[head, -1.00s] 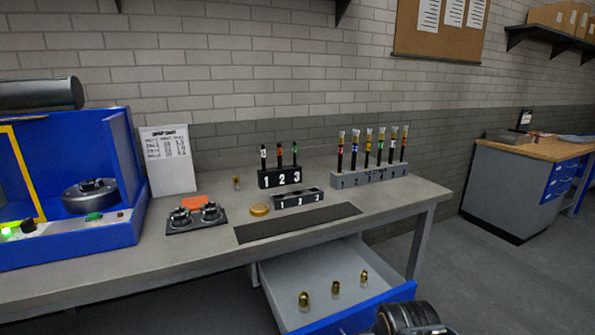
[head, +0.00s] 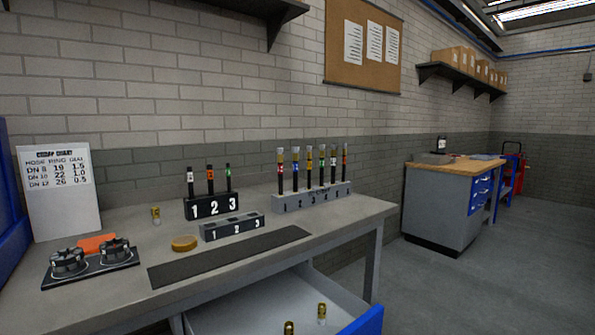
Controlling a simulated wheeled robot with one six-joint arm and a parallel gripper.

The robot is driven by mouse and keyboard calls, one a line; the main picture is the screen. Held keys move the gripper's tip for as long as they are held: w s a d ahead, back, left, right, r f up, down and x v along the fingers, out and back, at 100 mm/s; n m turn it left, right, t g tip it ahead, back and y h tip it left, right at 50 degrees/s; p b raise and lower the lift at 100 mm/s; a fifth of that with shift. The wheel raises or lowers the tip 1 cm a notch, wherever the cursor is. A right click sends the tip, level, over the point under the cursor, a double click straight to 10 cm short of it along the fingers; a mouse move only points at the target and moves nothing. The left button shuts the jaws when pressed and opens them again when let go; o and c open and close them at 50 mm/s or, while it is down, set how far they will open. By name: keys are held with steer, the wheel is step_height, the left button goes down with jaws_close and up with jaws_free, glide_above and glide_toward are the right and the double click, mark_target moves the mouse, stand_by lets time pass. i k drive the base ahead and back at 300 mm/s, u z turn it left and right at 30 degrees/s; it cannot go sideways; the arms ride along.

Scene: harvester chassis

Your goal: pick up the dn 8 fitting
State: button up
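Two brass-coloured fittings show in the open drawer at the bottom of the head view: one at the lower edge (head: 289,328), partly cut off, and one further right (head: 321,312). Another small brass-coloured fitting (head: 155,215) stands on the workbench, left of the black block numbered 1 to 3. No size marking is legible on any of them, so I cannot tell which is the DN 8 fitting. A chart (head: 62,190) at the left lists DN 8, DN 10 and DN 12. My gripper is not in view.
The workbench (head: 350,212) holds a black numbered block (head: 212,207), a grey numbered block (head: 232,228), a grey rack of hoses (head: 312,197), a round brass-coloured disc (head: 184,243), a dark mat (head: 230,256) and a two-part black fixture (head: 90,262). Floor at right is clear.

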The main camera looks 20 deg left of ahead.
mark_target(322, 306)
steer(key=z, duration=0.55)
steer(key=i, duration=2.7)
steer(key=u, duration=3.35)
steer(key=i, duration=0.5)
steer(key=k, duration=0.5)
steer(key=z, duration=2.55)
steer(key=k, duration=0.45)
steer(key=u, duration=0.05)
